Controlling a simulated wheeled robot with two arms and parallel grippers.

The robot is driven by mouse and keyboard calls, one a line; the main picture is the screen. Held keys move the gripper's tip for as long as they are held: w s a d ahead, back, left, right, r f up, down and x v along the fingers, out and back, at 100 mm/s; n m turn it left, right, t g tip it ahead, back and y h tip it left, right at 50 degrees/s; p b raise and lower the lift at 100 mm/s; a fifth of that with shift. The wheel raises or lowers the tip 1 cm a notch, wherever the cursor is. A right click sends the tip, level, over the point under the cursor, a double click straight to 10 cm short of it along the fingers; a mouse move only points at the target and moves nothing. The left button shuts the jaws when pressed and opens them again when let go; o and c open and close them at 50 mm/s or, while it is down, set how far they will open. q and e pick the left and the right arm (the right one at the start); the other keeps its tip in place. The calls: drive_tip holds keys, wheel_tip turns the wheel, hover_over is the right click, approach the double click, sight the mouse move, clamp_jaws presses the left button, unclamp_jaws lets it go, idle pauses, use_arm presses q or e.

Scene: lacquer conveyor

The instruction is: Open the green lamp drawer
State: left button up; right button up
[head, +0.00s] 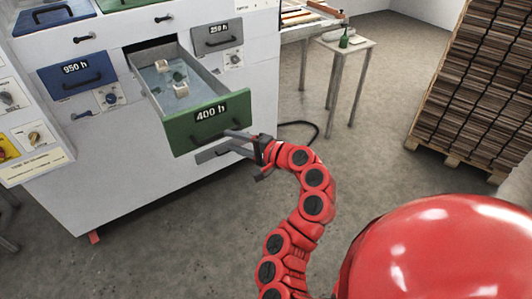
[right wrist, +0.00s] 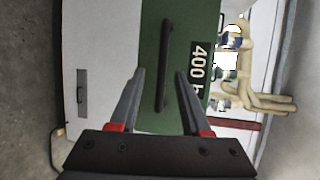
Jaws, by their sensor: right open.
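The green-fronted drawer (head: 190,132) labelled "400 h" stands pulled out of the white cabinet in the head view, its inside showing. Its front fills the middle of the right wrist view (right wrist: 150,30), with a dark bar handle (right wrist: 164,60). My right gripper (head: 246,148) is open just in front of the drawer front, at its lower right. In the right wrist view its two fingers (right wrist: 160,72) lie either side of the handle's line, with gaps on both sides. The handle is mostly hidden by the gripper in the head view. My left gripper is not in view.
Small pale pieces (head: 181,90) lie inside the drawer. A blue "950 h" drawer (head: 78,75) and a grey "250 h" drawer (head: 217,37) are shut beside it. A small table (head: 352,42) with a green bottle and a loaded pallet (head: 470,85) stand right.

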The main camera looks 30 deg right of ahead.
drive_tip(key=p+v, duration=0.2)
drive_tip(key=v, duration=1.1)
drive_tip(key=shift+w, duration=0.2)
